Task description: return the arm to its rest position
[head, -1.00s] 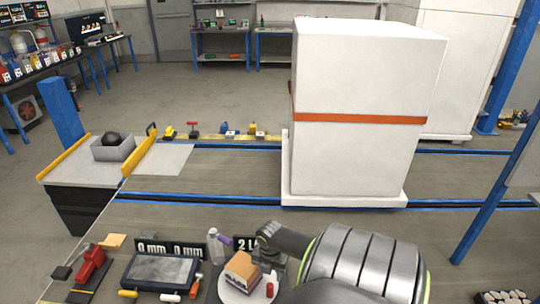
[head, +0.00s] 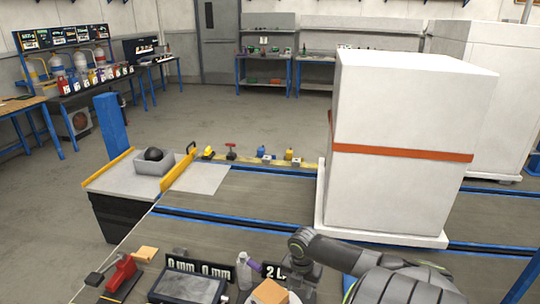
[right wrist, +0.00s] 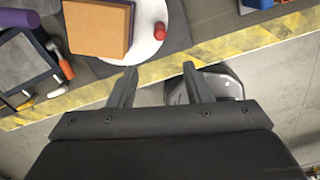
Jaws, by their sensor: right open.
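My right arm (head: 350,258) comes in at the lower right of the head view, bent over the near workbench; its gripper does not show clearly there. In the right wrist view my right gripper (right wrist: 159,78) has its two fingers apart with nothing between them. The fingers point at the yellow-striped bench edge (right wrist: 250,42), short of a brown block (right wrist: 97,28) on a white round plate (right wrist: 148,42). My left gripper is in neither view.
A small red cylinder (right wrist: 160,31) sits on the plate. A dark tablet (head: 187,286), a bottle (head: 243,270) and a red tool (head: 121,272) are on the bench. A tall white box with an orange band (head: 400,150) stands on the conveyor behind. Open floor lies beyond.

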